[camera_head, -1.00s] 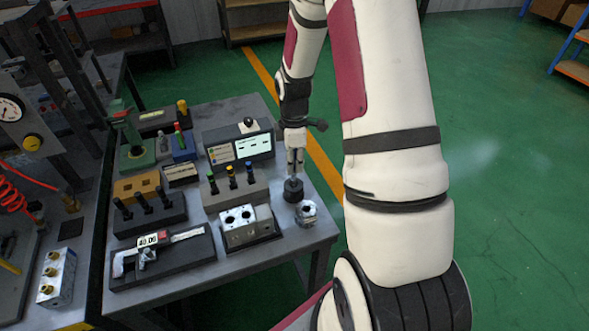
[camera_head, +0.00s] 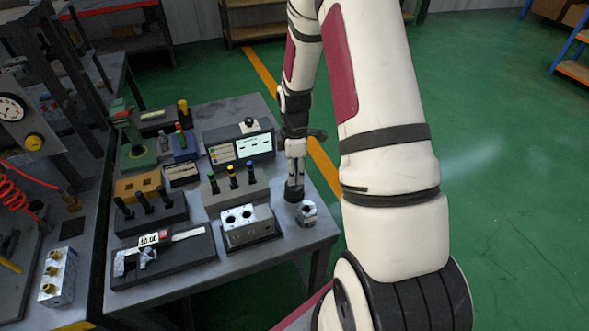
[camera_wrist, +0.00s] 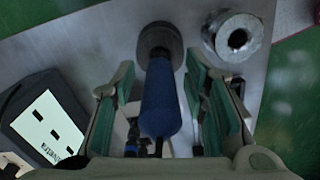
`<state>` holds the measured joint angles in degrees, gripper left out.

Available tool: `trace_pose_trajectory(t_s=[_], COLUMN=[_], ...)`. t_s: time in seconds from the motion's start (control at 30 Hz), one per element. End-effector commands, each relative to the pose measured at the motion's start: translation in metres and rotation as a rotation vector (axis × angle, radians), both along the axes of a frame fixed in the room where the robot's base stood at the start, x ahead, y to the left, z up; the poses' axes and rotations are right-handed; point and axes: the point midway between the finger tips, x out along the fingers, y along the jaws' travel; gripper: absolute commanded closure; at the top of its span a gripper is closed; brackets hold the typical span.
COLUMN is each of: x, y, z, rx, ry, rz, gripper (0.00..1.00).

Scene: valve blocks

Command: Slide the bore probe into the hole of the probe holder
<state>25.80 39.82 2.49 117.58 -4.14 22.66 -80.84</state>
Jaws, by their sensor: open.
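The bore probe, with a blue handle (camera_wrist: 160,105), stands between my fingers in the wrist view. Its far end narrows to a dark neck that meets a dark grey round holder (camera_wrist: 157,36). How deep the probe sits in the hole is hidden by the handle. My gripper (camera_head: 295,184) is low over the round holder (camera_head: 293,195) near the table's right edge in the head view. In the wrist view its fingers (camera_wrist: 163,92) are open, one on each side of the handle, with gaps visible.
A metal ring (camera_head: 306,213) stands close beside the holder, near the table edge. A silver block with two bores (camera_head: 247,226) is to the left. A grey rack with several coloured-cap gauges (camera_head: 236,190) and a display unit (camera_head: 240,148) are also near.

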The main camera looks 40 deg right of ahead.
Motion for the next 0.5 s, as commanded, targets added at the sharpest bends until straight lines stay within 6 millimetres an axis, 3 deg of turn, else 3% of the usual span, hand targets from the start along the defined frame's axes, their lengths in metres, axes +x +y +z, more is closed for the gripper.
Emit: trace_pose_trajectory(t_s=[0.23, 0.5], x=[0.002, 0.001], y=[0.0, -0.001], z=[0.024, 0.079], rx=[-0.002, -0.003], ry=[-0.005, -0.005], rz=[0.0, 0.0], gripper=[0.6, 0.6])
